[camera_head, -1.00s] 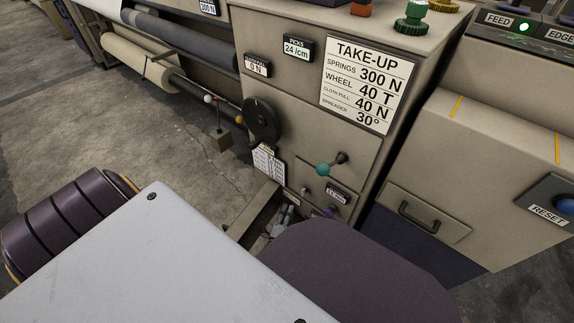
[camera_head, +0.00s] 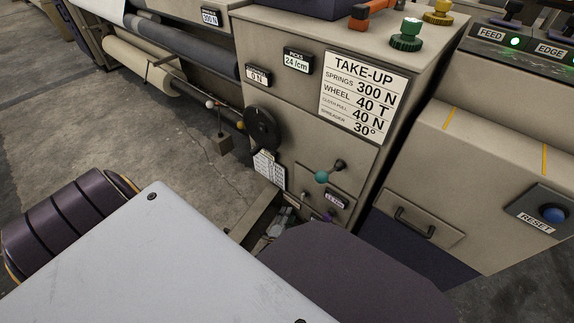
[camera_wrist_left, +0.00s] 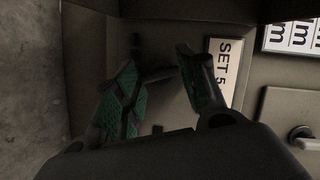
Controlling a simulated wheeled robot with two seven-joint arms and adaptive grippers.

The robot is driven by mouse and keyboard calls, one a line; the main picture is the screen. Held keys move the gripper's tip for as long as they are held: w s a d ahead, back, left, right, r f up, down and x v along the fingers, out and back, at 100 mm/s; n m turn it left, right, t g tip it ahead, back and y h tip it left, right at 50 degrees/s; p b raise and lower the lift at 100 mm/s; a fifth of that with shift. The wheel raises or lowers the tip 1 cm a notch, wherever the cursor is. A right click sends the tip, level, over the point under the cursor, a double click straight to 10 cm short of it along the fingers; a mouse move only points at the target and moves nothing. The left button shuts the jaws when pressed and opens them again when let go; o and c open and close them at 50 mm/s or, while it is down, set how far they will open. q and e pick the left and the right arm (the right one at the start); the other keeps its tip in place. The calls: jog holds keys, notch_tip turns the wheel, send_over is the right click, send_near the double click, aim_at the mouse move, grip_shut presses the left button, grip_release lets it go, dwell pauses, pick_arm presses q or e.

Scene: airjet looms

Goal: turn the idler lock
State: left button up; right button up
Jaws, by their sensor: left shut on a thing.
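My left gripper (camera_wrist_left: 158,82) has green-padded fingers, one on each side of a dark lever (camera_wrist_left: 160,74) on the beige machine panel in the left wrist view. It is shut on this lever, which I take to be the idler lock; the lever is dim and partly hidden by the fingers. In the head view the gripper shows only as small grey parts (camera_head: 283,221) low by the take-up cabinet, mostly behind my arm. My right gripper is not in view.
The take-up cabinet (camera_head: 290,98) carries a teal-knobbed handle (camera_head: 321,177), a black wheel (camera_head: 260,128) and a TAKE-UP sign (camera_head: 363,97). A SET plate (camera_wrist_left: 224,68) is beside the fingers. A drawer handle (camera_head: 414,223) and RESET button (camera_head: 553,214) are at right. Open floor (camera_head: 120,140) lies left.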

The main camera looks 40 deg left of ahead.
pick_arm(q)
jog(key=shift+r+n+g+h+p, duration=0.1)
jog(key=shift+n+g+h+p, duration=0.3)
jog(key=shift+n+p, duration=0.6)
jog(key=shift+n, duration=0.3)
jog(key=o, duration=1)
jog(key=shift+s, duration=0.15)
jog(key=v, duration=0.7)
jog(key=shift+s, duration=0.1)
